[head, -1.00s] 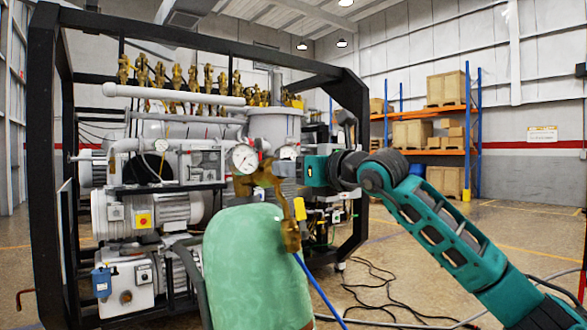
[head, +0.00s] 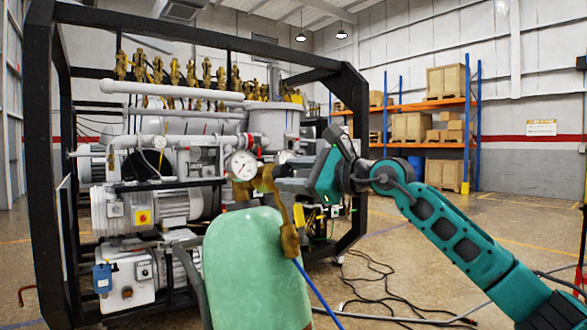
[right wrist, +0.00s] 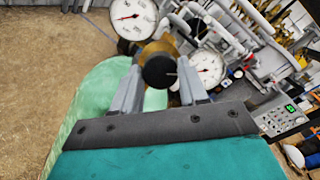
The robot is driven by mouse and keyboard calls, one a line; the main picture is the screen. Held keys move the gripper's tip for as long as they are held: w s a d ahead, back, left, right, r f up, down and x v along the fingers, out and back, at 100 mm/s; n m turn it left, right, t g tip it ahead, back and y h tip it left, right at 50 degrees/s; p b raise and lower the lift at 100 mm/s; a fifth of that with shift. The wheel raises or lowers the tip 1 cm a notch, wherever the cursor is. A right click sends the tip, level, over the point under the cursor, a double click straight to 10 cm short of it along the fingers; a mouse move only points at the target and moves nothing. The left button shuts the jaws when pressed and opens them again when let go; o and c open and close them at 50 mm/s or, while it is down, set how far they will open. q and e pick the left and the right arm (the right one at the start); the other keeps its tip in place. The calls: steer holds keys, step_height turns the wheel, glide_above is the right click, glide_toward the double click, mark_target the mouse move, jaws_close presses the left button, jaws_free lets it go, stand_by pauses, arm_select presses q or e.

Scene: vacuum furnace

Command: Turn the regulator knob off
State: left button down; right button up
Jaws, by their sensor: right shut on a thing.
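A brass regulator (head: 262,182) with round white gauges sits on top of a green gas cylinder (head: 255,265). Its black knob (right wrist: 159,71) shows in the right wrist view, facing the camera, in front of the brass body. My right gripper (right wrist: 160,76) has one finger on each side of the knob and is shut on it. In the head view my right gripper (head: 280,185) reaches the regulator from the right, and its body is tilted. The knob is hidden there by the fingers. My left gripper is not in view.
A black-framed vacuum furnace rig (head: 150,200) with pipes and motors stands close behind the cylinder. A blue hose (head: 318,292) runs down from the regulator. Dark cables (head: 375,285) lie on the floor to the right. Shelves (head: 440,125) with crates stand far back.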

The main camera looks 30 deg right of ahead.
steer(key=n, duration=0.2)
steer(key=n+g+p, duration=0.1)
steer(key=n, duration=0.1)
steer(key=n+p, duration=0.1)
steer(key=n, duration=0.1)
steer(key=shift+d+r+g+y, duration=0.1)
steer(key=shift+r+g+y, duration=0.2)
steer(key=shift+y, duration=0.1)
steer(key=n+g+p, duration=0.1)
steer(key=n, duration=0.4)
steer(key=shift+w, duration=0.1)
steer(key=shift+n+p, duration=0.35)
steer(key=shift+n, duration=0.15)
steer(key=o, duration=1.1)
steer(key=shift+f, duration=0.1)
steer(key=shift+c, duration=0.2)
